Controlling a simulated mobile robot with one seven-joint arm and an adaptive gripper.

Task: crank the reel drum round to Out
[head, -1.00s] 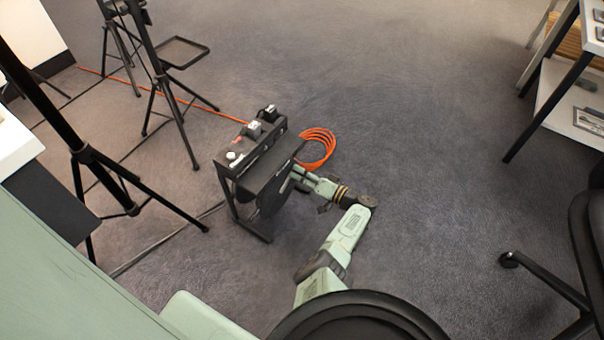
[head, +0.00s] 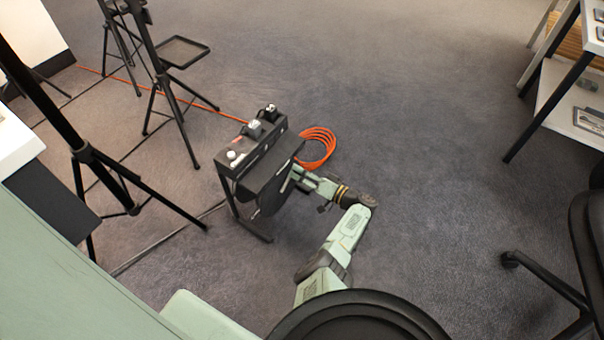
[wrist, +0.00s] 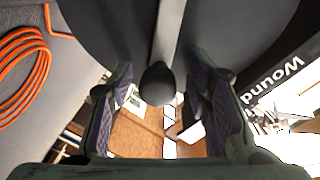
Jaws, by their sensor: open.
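The reel drum (head: 272,198) is a dark disc on the side of a low black stand, partly hidden in the head view. In the wrist view the drum (wrist: 100,35) fills the top, with a grey crank arm (wrist: 168,35) running down to a dark round knob (wrist: 157,84). My gripper (wrist: 162,90) is open, with one finger on each side of the knob and visible gaps between. In the head view my gripper (head: 298,176) is beside the drum, its fingers partly hidden. A label reading "Wound" (wrist: 272,85) shows at the right; no "Out" mark is legible.
An orange cable coil (head: 317,148) lies on the carpet just behind the stand (head: 254,226). Black tripods (head: 130,208) stand to the left. A shelf table (head: 545,110) and a chair (head: 560,280) are at the right. The carpet between is clear.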

